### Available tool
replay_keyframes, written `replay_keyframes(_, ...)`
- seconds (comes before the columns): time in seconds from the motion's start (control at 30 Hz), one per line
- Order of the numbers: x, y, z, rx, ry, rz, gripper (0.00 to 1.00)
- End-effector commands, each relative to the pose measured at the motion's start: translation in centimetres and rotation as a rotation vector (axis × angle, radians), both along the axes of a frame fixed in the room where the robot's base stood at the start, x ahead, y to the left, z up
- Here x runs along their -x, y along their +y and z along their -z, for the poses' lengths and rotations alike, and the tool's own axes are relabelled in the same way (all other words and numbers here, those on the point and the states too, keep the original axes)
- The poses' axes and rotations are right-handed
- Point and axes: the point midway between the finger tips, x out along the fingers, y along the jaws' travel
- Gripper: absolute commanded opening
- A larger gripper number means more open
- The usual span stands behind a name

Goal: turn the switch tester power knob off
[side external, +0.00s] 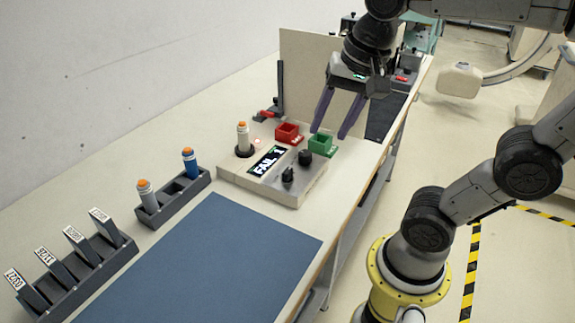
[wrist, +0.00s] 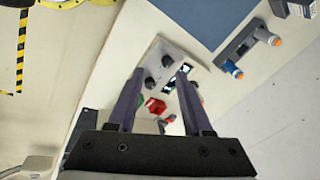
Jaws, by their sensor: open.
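The switch tester (side external: 228,172) is a pale box on the bench with a black display (side external: 266,161) reading "FAIL 1". Two black knobs sit on its right part: a front one (side external: 288,175) and a rear one (side external: 305,157). I cannot read any labels showing which is the power knob. A white, orange-topped switch (side external: 243,136) stands upright in the tester's black socket. My gripper (side external: 329,134) is open and empty, above and behind the knobs, apart from them. In the wrist view, the knobs (wrist: 167,60) and (wrist: 150,83) appear around my fingertips (wrist: 160,72).
A red bin (side external: 288,134) and a green bin (side external: 321,145) stand just behind the tester, close to my fingers. A dark rack (side external: 178,199) holds a blue and a grey switch. A blue mat (side external: 205,262) lies clear in front. A beige panel (side external: 305,72) stands behind.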

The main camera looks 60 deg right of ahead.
Motion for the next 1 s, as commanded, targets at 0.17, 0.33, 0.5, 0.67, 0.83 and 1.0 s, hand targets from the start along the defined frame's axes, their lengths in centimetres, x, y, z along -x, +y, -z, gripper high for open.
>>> replay_keyframes(0.17,-5.2,-1.2,-0.8,-0.083,0.137,0.36,0.5)
replay_keyframes(0.33,-9.1,-2.4,0.2,-0.095,0.226,0.497,0.5)
replay_keyframes(0.5,-10.8,-3.1,1.9,-0.09,0.279,0.512,0.5)
replay_keyframes(0.67,-10.8,-3.3,3.0,-0.088,0.297,0.518,0.5)
replay_keyframes(0.83,-10.7,-3.3,5.4,-0.088,0.299,0.517,0.5)
replay_keyframes(1.0,-10.7,-3.3,8.8,-0.088,0.299,0.516,0.5)
